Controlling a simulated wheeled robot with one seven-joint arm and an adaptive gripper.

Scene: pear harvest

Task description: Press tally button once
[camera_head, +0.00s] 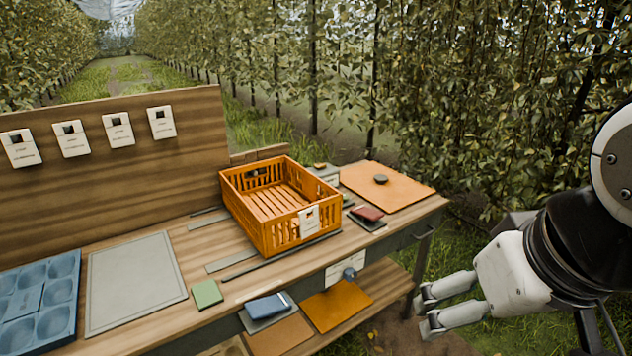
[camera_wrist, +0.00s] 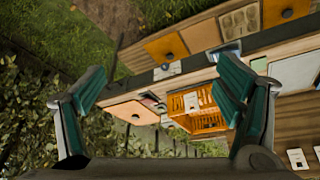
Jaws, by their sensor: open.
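No readable label marks the tally button, so I cannot tell which part it is. One candidate is a red block (camera_head: 367,213) on a dark base, right of the crate on the bench top.
An orange slatted crate (camera_head: 262,229) stands on the wooden bench. A blue moulded tray (camera_head: 38,302), a grey mat (camera_head: 136,281) and a green block (camera_head: 207,294) lie left of it. Several white cards hang on the backboard (camera_head: 195,140). A lower shelf holds orange boards (camera_head: 337,305). Foliage stands behind.

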